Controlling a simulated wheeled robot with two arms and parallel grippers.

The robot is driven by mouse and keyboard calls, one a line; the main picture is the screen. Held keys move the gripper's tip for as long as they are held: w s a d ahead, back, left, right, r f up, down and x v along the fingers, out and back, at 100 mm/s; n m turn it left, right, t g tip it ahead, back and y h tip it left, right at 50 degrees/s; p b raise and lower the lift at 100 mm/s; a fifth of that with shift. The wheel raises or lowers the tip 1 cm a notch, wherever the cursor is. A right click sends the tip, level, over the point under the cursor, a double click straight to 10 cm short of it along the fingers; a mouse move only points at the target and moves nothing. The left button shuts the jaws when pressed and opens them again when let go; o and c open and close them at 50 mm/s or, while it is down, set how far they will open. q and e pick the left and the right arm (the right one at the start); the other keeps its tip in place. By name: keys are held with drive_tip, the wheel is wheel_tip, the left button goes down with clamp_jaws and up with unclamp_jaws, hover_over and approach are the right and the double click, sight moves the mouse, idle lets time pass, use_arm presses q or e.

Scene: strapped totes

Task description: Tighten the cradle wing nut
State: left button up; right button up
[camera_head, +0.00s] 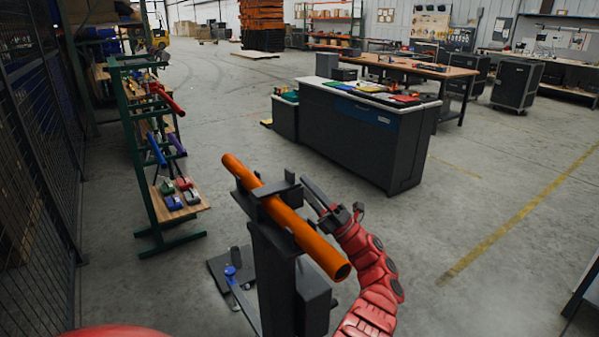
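An orange tube (310,240) lies slanted in a dark cradle (268,207) on top of a dark post (272,275). The tube's near end is open and points down to the right. I cannot clearly make out a wing nut on the cradle. A small blue knob-like piece (230,271) sits on a metal fitting low on the left of the post.
A green rack (150,185) with tubes and small coloured parts stands at the left, beside a mesh fence (35,180). A dark workbench (355,135) with a white top stands behind the cradle. Bare floor lies to the right, with a yellow line (515,220).

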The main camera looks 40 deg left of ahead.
use_arm(q)
drive_tip(key=shift+x, duration=1.1)
clamp_jaws()
